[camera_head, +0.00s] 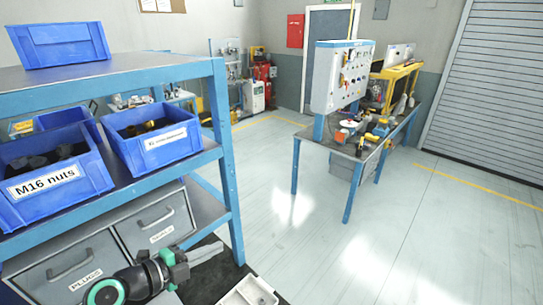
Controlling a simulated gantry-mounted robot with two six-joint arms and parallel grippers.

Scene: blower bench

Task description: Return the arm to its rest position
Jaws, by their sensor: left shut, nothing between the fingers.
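My left arm comes in low at the left of the head view, with dark joints and a teal ring. Its gripper (205,252) is shut and empty, in front of the lower drawers and above the dark mat. No object touches its fingers that I can see. My right gripper is not in view.
A blue-framed shelf (228,150) stands close at left, holding blue bins, one labelled M16 nuts (95,178). Grey drawers (160,222) sit below. A white tray (240,294) lies at the bottom edge. A workbench (345,150) stands farther right; the floor between is clear.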

